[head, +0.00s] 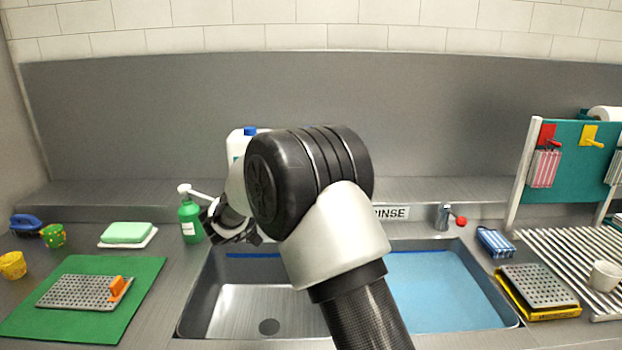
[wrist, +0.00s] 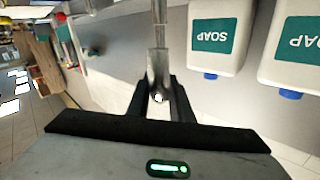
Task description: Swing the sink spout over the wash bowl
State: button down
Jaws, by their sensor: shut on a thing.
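In the wrist view my gripper (wrist: 160,102) is shut on the metal sink spout (wrist: 158,62), a grey tube between its two dark fingers. In the head view my gripper (head: 232,232) is partly visible past the left of my arm, above the back edge of the left basin. My arm hides the spout there. The left basin (head: 250,300), the likely wash bowl, is bare grey metal with a dark drain; any label for it is hidden. The right basin (head: 445,290) looks blue inside, with a RINSE sign (head: 391,213) behind it.
A green pump bottle (head: 190,220) stands close left of my gripper. A white soap bottle (head: 235,147) stands behind my arm; two soap bottles (wrist: 217,38) show in the wrist view. A red-knobbed tap (head: 445,215) stands behind the right basin.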

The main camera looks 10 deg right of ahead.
jog(key=shift+w+r, duration=0.1)
jog(key=shift+r, duration=0.2)
jog(key=c, duration=1.8)
grip_release()
jog(key=shift+c, duration=0.2)
jog(key=shift+o, duration=1)
jog(key=shift+w+f, duration=0.1)
jog(key=shift+w, duration=0.05)
jog(key=shift+f, duration=0.1)
jog(key=v, duration=1.7)
jog(key=shift+s+p, duration=0.3)
jog(key=shift+p, duration=0.1)
jog(key=shift+a, duration=0.15)
